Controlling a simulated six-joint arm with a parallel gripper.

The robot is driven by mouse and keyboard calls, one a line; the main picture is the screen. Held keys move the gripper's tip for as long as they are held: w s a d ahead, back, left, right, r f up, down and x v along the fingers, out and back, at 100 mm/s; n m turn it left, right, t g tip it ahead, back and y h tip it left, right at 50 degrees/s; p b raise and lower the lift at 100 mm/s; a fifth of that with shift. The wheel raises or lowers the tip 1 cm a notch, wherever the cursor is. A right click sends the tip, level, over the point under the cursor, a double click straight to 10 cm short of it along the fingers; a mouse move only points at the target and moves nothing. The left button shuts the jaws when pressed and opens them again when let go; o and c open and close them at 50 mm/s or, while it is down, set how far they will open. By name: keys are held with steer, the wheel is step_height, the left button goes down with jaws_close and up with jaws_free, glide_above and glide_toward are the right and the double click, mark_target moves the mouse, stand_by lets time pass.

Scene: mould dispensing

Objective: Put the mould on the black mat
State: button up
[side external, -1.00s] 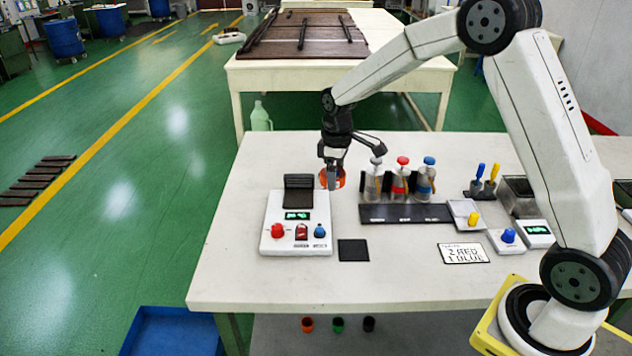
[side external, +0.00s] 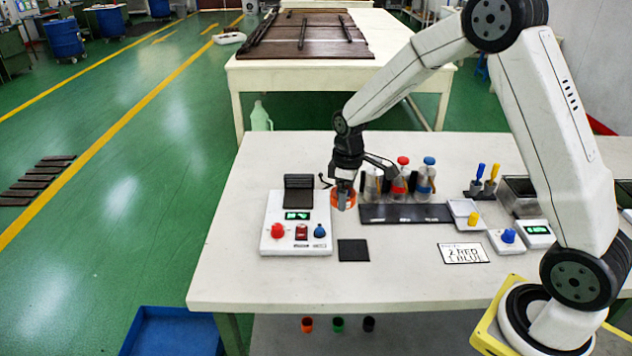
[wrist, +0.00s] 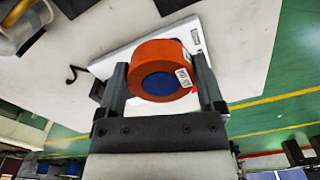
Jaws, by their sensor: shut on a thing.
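The mould is an orange round piece with a blue centre (wrist: 161,84) and a small white label on its side. In the wrist view it sits between the two fingers of my gripper (wrist: 163,95). My gripper (side external: 343,200) is shut on the mould (side external: 337,199) in the side view, holding it above the table, right of the white machine's back part. The black mat (side external: 353,250) lies flat on the table, nearer the front and a little right of the mould. Nothing lies on it.
The white machine (side external: 270,243) with red and blue knobs stands left of the mat. A dark rack (side external: 405,213) with several capped bottles stands to the right. A card (side external: 464,253) reading "2 RED 1 BLUE" lies right of the mat. The table in front of the mat is clear.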

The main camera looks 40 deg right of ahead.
glide_above(356, 250)
step_height(356, 250, down, 3)
steer(key=shift+f, duration=0.1)
steer(key=shift+f, duration=0.25)
steer(key=shift+w+f, duration=0.1)
steer(key=shift+f, duration=3.85)
steer(key=shift+f, duration=0.25)
steer(key=o, duration=1.1)
steer(key=shift+r, duration=0.1)
steer(key=shift+r, duration=3.35)
